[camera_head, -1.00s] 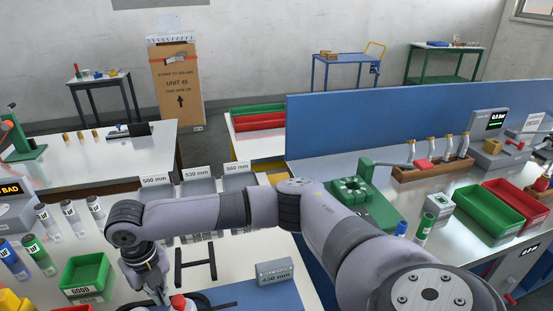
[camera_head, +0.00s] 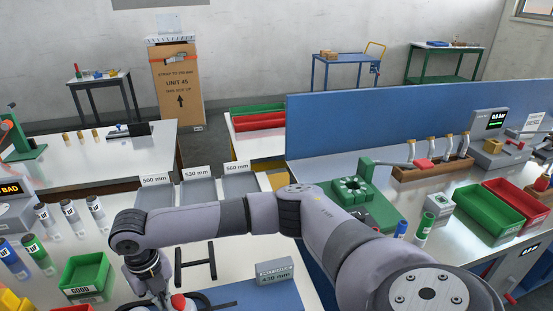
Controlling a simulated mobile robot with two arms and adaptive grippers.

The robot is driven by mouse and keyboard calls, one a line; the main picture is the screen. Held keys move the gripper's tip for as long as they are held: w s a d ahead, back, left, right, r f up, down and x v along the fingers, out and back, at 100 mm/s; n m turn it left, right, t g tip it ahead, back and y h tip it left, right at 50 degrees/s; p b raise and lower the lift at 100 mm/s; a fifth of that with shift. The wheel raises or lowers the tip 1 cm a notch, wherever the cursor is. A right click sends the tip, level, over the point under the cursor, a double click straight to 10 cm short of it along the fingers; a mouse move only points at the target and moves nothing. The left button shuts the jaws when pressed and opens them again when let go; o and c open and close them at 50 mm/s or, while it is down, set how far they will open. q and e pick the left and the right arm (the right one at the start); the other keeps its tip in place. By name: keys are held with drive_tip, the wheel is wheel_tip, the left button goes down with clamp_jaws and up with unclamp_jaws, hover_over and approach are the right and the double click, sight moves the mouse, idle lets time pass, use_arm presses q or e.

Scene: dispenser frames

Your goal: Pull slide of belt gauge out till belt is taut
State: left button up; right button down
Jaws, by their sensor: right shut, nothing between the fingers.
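My right arm reaches across the front of the table, and my right gripper (camera_head: 160,298) points down at the bottom edge of the head view. It is shut and empty, just left of a red knob (camera_head: 178,301). A black belt loop (camera_head: 212,300) shows partly beside the knob. A blue board (camera_head: 255,296) lies under them, with a grey block (camera_head: 274,271) labelled 430 mm on it. The slide itself and most of the belt are cut off by the frame edge or hidden by my gripper. My left gripper is not in view.
Grey bins (camera_head: 198,186) labelled 500, 530 and 560 mm stand behind my arm. A green GOOD bin (camera_head: 84,273) and several cylinders (camera_head: 33,251) stand at left. A black H-shaped frame (camera_head: 196,262) lies on the table. A blue partition (camera_head: 400,137) rises at right.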

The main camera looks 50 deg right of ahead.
sight(191, 306)
drive_tip(key=shift+f, duration=0.5)
drive_tip(key=shift+s+d+p, duration=0.5)
drive_tip(key=shift+d+p, duration=0.05)
drive_tip(key=shift+d, duration=0.2)
drive_tip(key=shift+s+d+p, duration=0.5)
drive_tip(key=shift+s+d, duration=0.05)
drive_tip(key=shift+d, duration=0.25)
drive_tip(key=shift+s+d+p, duration=0.5)
drive_tip(key=shift+d+p, duration=0.05)
drive_tip(key=shift+d, duration=0.3)
idle(1.5)
drive_tip(key=shift+w+r+p, duration=0.1)
drive_tip(key=shift+p, duration=0.35)
idle(0.6)
wheel_tip(191, 306, up, 7)
drive_tip(key=p, duration=0.7)
drive_tip(key=shift+a, duration=0.25)
